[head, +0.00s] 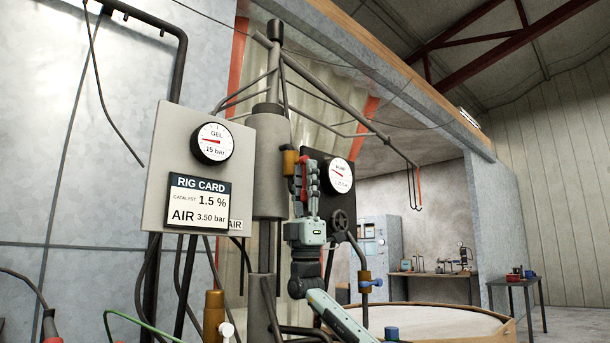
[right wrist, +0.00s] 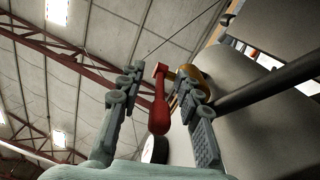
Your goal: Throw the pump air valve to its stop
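The valve has a brass body (head: 290,162) on the central pump column, with a red lever (head: 298,178) beside my right gripper (head: 309,172). In the right wrist view, the red lever (right wrist: 159,108) stands between the two spread fingers, with gaps visible on both sides. The brass body (right wrist: 193,78) shows behind the right fingertip. The right gripper is open around the lever and does not visibly grip it. The fingers partly hide the lever and valve in the head view. My left gripper is not in view.
A dark panel with the pump gauge (head: 341,175) and a black handwheel (head: 341,220) sits close right of the gripper. The rig card (head: 197,203) and gel gauge (head: 213,142) are on a pale panel at left. Hoses hang below. A round mould (head: 440,318) lies lower right.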

